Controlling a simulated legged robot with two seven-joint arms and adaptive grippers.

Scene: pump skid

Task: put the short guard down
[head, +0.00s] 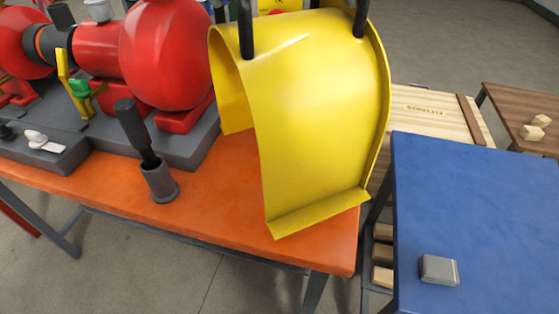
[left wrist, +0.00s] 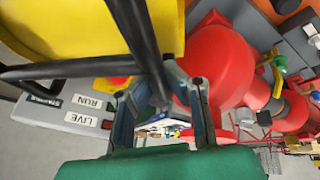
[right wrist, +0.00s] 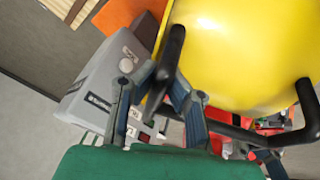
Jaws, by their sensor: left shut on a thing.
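The short guard (head: 315,110) is a curved yellow sheet with a bent lower flange and black bar handles at its top. In the head view it stands at the right end of the orange table; I cannot tell whether its flange touches the top. In the left wrist view my left gripper (left wrist: 163,95) is shut on a black handle, with the yellow guard (left wrist: 70,25) above. In the right wrist view my right gripper (right wrist: 152,85) is at the corner of another black handle, beside the guard (right wrist: 235,50); its grip is unclear. Neither gripper shows in the head view.
A red pump (head: 165,50) stands on a grey base at the left. A dark tool sits upright in a grey cup (head: 158,180) on the orange table (head: 225,215). A blue table (head: 470,200) at the right carries a small grey block (head: 438,269); a wooden crate (head: 430,110) stands behind.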

